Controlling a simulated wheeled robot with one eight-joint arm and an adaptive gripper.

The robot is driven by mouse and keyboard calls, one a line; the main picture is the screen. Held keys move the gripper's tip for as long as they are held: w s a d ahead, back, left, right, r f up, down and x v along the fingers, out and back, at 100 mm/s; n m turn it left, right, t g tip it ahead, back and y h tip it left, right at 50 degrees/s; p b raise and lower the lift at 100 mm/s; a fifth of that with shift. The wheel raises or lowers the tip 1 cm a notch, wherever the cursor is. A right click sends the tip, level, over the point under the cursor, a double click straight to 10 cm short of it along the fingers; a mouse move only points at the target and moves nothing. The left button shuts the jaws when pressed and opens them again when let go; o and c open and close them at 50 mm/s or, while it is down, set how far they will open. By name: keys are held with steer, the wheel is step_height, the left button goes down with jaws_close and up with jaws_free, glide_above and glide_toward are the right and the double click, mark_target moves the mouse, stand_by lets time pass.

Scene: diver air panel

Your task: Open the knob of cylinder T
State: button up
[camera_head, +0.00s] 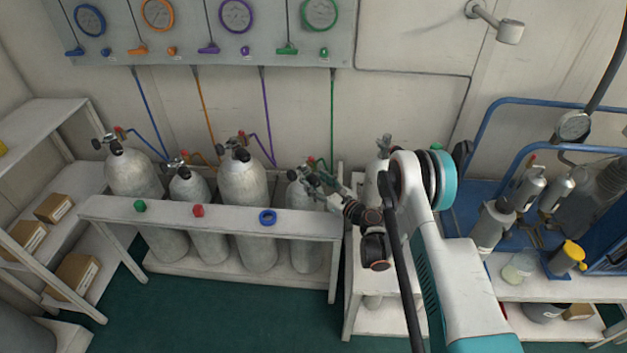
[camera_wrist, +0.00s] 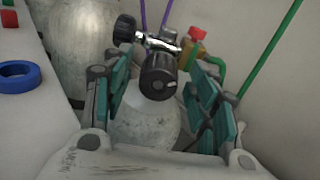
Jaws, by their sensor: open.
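A grey cylinder (camera_head: 306,235) stands fourth from the left in the white rack, with a green hose running up from its valve. In the wrist view this cylinder (camera_wrist: 143,125) has a metal valve with a ribbed black knob (camera_wrist: 158,76) facing the camera. A second black knob (camera_wrist: 125,30) is at the valve's left end, and a red-capped fitting (camera_wrist: 194,38) is on the right. My gripper (camera_wrist: 160,85) is open, its teal-padded fingers on either side of the near knob with visible gaps. My gripper (camera_head: 318,186) partly hides the valve in the head view. No letter T is readable.
Three other cylinders stand left in the same rack, including a large one (camera_head: 243,200). The rack's front rail (camera_head: 170,208) carries green, red and blue caps. Another cylinder (camera_head: 372,185) stands right, partly behind my arm. A gauge panel (camera_head: 180,30) is on the wall.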

steer(key=c, duration=1.1)
steer(key=shift+n, duration=0.3)
steer(key=n, duration=0.3)
steer(key=shift+n, duration=0.3)
steer(key=n, duration=0.3)
steer(key=shift+n, duration=0.3)
steer(key=n, duration=0.4)
steer(key=shift+s+f+h, duration=0.1)
steer(key=shift+h, duration=0.2)
steer(key=shift+n, duration=1.4)
steer(key=shift+o, duration=0.2)
